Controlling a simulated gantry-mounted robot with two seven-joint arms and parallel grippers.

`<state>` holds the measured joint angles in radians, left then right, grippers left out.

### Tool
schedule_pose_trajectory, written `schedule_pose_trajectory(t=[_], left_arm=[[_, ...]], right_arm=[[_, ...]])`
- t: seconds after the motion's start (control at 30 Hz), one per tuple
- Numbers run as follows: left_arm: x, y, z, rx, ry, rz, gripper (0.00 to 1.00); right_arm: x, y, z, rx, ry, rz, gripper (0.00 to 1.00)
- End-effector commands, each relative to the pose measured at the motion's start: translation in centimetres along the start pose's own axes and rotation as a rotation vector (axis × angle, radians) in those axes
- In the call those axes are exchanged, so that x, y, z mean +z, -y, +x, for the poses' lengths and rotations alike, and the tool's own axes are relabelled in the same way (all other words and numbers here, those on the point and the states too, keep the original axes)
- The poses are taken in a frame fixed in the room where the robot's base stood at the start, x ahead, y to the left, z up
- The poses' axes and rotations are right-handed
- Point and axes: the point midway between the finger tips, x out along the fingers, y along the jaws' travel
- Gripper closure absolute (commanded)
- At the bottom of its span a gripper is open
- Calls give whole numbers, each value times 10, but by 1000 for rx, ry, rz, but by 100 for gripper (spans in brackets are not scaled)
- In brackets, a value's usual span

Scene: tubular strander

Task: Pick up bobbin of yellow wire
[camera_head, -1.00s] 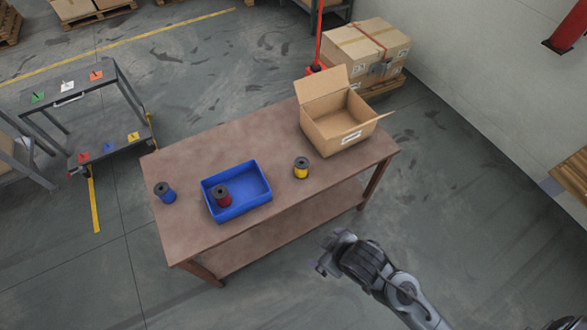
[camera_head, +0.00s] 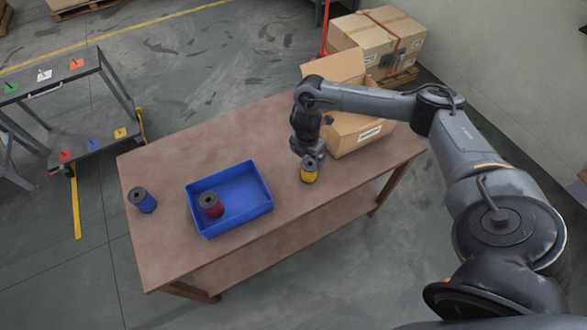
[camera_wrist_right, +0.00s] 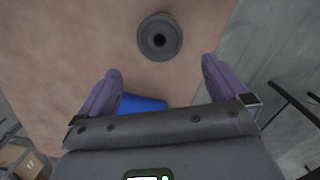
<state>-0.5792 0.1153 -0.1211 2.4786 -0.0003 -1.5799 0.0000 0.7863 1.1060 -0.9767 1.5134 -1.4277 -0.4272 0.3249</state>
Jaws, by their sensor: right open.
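The bobbin of yellow wire (camera_head: 309,173) stands upright on the brown table, right of the blue bin, its dark top flange partly under my gripper in the head view. In the right wrist view a bobbin's round grey top (camera_wrist_right: 160,37) with a dark centre hole shows ahead of the fingers; its wire is hidden there. My right gripper (camera_head: 311,158) is above and close to the yellow bobbin. Its two fingers (camera_wrist_right: 158,85) are spread apart with nothing between them. My left gripper is not in view.
The blue bin (camera_head: 262,208) holds a red bobbin (camera_head: 211,206). A blue bobbin (camera_head: 143,200) stands at the table's left end. An open cardboard box (camera_head: 352,135) stands close behind my right gripper. The table (camera_head: 165,245) is clear in front of the bin.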

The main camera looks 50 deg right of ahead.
Motion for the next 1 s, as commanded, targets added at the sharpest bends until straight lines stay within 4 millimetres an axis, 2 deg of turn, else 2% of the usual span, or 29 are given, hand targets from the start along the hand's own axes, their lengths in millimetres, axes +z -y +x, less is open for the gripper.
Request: schedule_pose_trajectory(t=[0.03,0.17,0.4,0.73,1.0], left_arm=[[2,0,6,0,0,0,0],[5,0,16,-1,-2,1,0],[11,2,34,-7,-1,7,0],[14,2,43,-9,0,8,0],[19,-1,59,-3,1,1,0]], right_arm=[[9,2,3,-13,7,13,0],[18,7,16,-33,11,26,0],[18,8,47,-33,10,25,0],[18,8,62,-31,10,24,0],[17,9,94,-34,10,25,0]])
